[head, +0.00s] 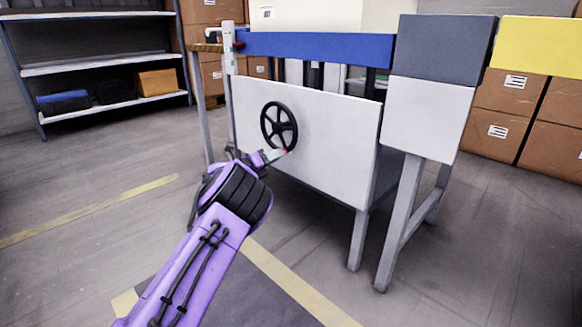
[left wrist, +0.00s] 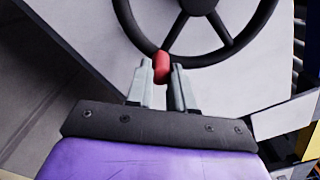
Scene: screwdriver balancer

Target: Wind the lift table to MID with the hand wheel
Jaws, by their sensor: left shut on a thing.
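The black hand wheel (head: 279,126) with spokes is mounted on the white front panel (head: 340,135) of the lift table. Its red handle knob (head: 285,151) is at the bottom of the rim. My left gripper (head: 276,155) is shut on the knob. In the left wrist view the red knob (left wrist: 162,67) sits between the grey fingertips of the gripper (left wrist: 161,78), below the wheel rim (left wrist: 208,55). A blue beam (head: 315,47) runs along the table's top. A white upright (head: 229,48) with a small red mark stands at its left; no MID lettering is readable. My right gripper is out of view.
A grey and white block (head: 430,110) on slanted legs stands right of the panel. A yellow block (head: 540,45) is beyond it. Shelves (head: 100,68) stand back left, and cardboard boxes (head: 510,95) back right. The floor left of the table is clear.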

